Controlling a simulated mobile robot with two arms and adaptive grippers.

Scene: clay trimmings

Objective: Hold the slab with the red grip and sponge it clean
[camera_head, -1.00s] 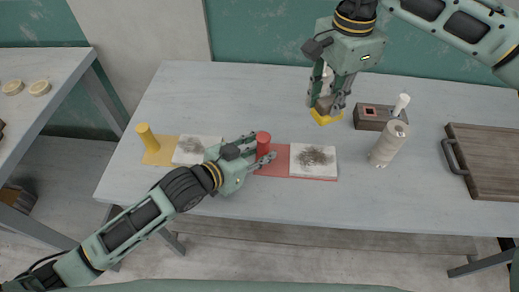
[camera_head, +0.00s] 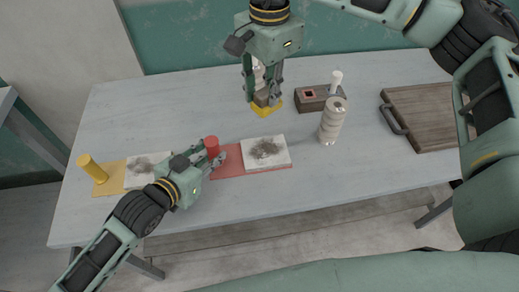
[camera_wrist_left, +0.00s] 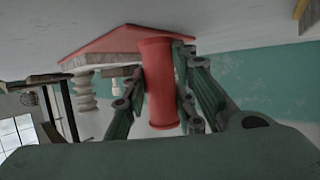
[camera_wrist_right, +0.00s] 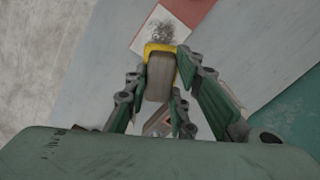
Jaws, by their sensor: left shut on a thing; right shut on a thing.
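The red upright grip (camera_head: 212,146) stands at the left end of a red board (camera_head: 228,163). A white slab (camera_head: 281,158) with a dark patch of crumbs lies on that board's right part. My left gripper (camera_head: 217,158) is shut around the red grip, which is also clear between its fingers in the left wrist view (camera_wrist_left: 160,85). My right gripper (camera_head: 265,95) is shut on the brownish block of a yellow sponge (camera_head: 267,109), behind the slab. In the right wrist view the sponge's yellow edge (camera_wrist_right: 160,47) points toward the slab (camera_wrist_right: 146,38). Its height above the table is unclear.
A yellow grip (camera_head: 92,168) and yellow board (camera_head: 107,185) with a second dirty slab (camera_head: 141,178) lie left. A stacked pale cylinder (camera_head: 332,122), a brown block (camera_head: 312,100) with a white-handled item, and a wooden tray (camera_head: 430,115) stand right.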

